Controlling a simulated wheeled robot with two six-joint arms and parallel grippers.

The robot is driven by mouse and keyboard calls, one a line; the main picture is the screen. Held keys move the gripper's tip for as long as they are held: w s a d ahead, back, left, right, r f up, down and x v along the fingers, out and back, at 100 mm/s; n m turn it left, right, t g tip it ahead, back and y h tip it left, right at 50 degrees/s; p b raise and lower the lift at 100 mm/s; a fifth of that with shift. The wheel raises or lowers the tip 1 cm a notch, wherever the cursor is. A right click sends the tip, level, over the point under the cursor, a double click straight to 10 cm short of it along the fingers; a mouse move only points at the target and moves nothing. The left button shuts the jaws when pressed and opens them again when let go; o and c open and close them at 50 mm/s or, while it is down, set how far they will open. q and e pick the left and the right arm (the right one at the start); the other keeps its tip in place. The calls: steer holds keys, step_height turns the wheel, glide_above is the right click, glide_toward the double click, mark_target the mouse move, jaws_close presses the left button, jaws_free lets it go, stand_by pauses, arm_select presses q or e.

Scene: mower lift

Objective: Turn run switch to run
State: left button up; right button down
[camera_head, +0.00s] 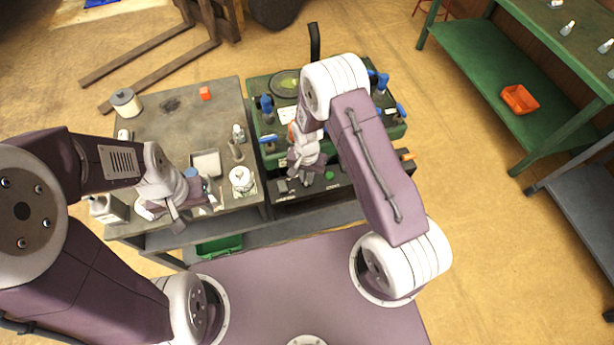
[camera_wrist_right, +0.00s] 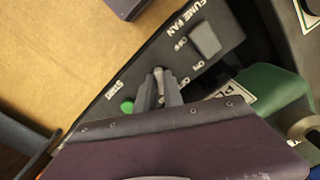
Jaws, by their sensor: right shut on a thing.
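The dark control panel (camera_head: 345,190) is at the front of the green-topped bench in the head view. In the right wrist view the panel (camera_wrist_right: 130,75) carries a green START button (camera_wrist_right: 127,105) and a grey rocker marked FUME FAN. Between them is a small metal switch lever (camera_wrist_right: 158,73), seemingly the run switch, with lettering partly hidden beside it. My right gripper (camera_wrist_right: 160,92) is shut on this lever; it is over the panel in the head view (camera_head: 304,178). The lever's exact setting cannot be read. My left gripper (camera_head: 197,208) is open and empty over the grey bench's front edge.
Blue-handled clamps (camera_head: 266,106) stand on the green-topped bench. A green shelf (camera_head: 480,75) stands right, with open floor before it.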

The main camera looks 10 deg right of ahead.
stand_by(0.3)
steer(key=c, duration=1.5)
jaws_free()
steer(key=shift+r, duration=0.1)
steer(key=shift+o, duration=0.2)
step_height(320, 180, up, 9)
